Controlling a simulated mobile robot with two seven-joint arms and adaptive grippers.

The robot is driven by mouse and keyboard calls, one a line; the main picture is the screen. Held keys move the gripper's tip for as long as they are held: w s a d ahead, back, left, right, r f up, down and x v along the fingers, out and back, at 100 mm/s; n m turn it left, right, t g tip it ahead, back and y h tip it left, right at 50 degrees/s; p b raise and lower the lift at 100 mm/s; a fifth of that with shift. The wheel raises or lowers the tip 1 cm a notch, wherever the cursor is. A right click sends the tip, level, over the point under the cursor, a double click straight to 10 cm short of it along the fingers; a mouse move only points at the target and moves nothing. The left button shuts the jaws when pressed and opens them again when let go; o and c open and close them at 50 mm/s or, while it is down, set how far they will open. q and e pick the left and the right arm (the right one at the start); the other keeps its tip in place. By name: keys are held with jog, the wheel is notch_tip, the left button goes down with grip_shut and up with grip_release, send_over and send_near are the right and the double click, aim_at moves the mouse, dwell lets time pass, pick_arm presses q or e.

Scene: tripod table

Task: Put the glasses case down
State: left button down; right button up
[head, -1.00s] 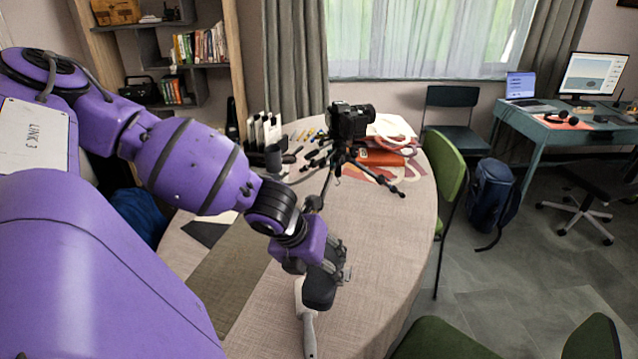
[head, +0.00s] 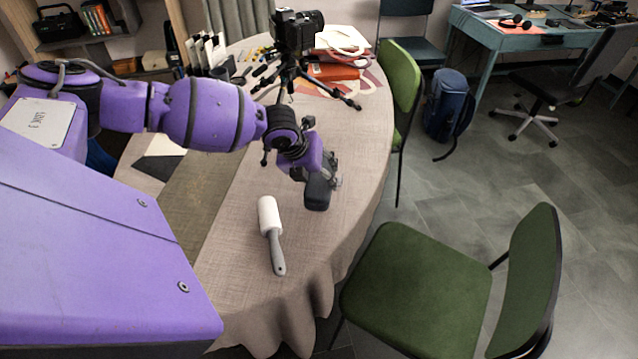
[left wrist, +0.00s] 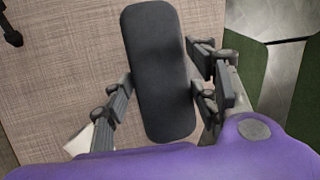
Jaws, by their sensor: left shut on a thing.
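The glasses case (head: 318,194) is a dark grey, rounded oblong. It is in my left gripper (head: 322,172), over the right part of the round table (head: 232,262). In the left wrist view the case (left wrist: 160,60) lies between the two fingers of the left gripper (left wrist: 160,88), which is shut on it. The table's cloth shows behind the case there. I cannot tell whether the case touches the table. My right gripper is not in view.
A lint roller (head: 271,232) lies on the table in front of the case. A camera on a small tripod (head: 297,42) stands behind. A green chair (head: 425,285) is at the table's right front. Bare cloth lies around the lint roller.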

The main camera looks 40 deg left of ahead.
pick_arm(q)
jog(key=shift+w+d+f, duration=0.1)
jog(key=shift+w+f, duration=0.2)
jog(key=shift+f, duration=0.05)
notch_tip(320, 180, down, 3)
jog(key=shift+r, duration=0.1)
jog(key=c, duration=0.7)
grip_release()
jog(key=shift+s, duration=0.1)
jog(key=shift+o, duration=0.2)
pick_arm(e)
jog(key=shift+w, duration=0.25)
pick_arm(q)
jog(key=p+v, duration=0.1)
jog(key=v, duration=1)
jog(key=shift+s+r, duration=0.25)
jog(key=shift+r, duration=0.15)
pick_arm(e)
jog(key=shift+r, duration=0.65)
